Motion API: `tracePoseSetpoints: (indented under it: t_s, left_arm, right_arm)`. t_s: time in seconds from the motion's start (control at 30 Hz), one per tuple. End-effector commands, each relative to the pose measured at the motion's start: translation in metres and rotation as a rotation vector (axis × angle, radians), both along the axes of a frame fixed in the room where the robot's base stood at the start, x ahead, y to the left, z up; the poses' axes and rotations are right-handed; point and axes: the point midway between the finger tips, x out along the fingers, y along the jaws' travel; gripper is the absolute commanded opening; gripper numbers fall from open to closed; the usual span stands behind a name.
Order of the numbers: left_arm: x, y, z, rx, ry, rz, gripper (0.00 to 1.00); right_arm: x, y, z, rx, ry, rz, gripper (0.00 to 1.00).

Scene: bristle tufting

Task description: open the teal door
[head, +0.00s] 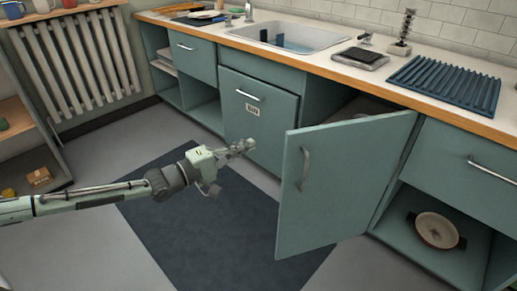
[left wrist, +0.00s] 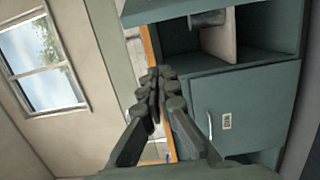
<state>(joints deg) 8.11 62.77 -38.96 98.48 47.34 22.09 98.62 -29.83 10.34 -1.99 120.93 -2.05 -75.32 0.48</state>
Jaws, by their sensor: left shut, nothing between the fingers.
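A teal door (head: 345,180) with a curved grey handle (head: 305,168) stands swung wide open from the counter, out over the floor. Left of it, a second teal door (head: 275,135) with a light handle and a small white label looks shut or nearly so. This labelled door also shows in the left wrist view (left wrist: 255,108). My left gripper (head: 248,146) is shut and empty. In the head view it appears in front of the labelled door, left of the open door's edge; contact cannot be told. Its closed fingers (left wrist: 160,85) show in the left wrist view. My right gripper is not in view.
The counter above holds a sink (head: 285,36), a blue ribbed drying mat (head: 447,82) and a scale. A pan (head: 436,230) sits in an open compartment at right. A dark mat (head: 200,235) covers clear floor. A radiator (head: 75,60) stands at left.

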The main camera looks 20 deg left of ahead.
Motion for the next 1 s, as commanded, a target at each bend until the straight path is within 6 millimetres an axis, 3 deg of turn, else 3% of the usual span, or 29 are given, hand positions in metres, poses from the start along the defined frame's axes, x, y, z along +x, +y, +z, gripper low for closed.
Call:
tracePoseSetpoints:
  t_s: [0.2, 0.5, 0.57, 0.7, 1.0]
  left_arm:
    - [0.037, -0.022, 0.002, -0.001, -0.006, -0.001, 0.0]
    - [0.074, -0.044, 0.001, 0.001, -0.004, -0.001, 0.0]
    - [0.068, -0.049, 0.001, 0.0, 0.002, -0.003, 0.0]
    - [0.057, -0.057, 0.001, 0.0, 0.001, -0.001, 0.0]
    - [0.043, -0.069, 0.0, 0.003, -0.002, 0.0, 0.0]
  right_arm:
    - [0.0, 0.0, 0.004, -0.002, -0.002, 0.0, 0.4]
    - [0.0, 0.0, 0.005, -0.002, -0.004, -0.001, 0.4]
    - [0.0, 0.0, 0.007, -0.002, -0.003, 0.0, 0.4]
    - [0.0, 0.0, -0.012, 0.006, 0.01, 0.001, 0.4]
    - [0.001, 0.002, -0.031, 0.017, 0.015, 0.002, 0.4]
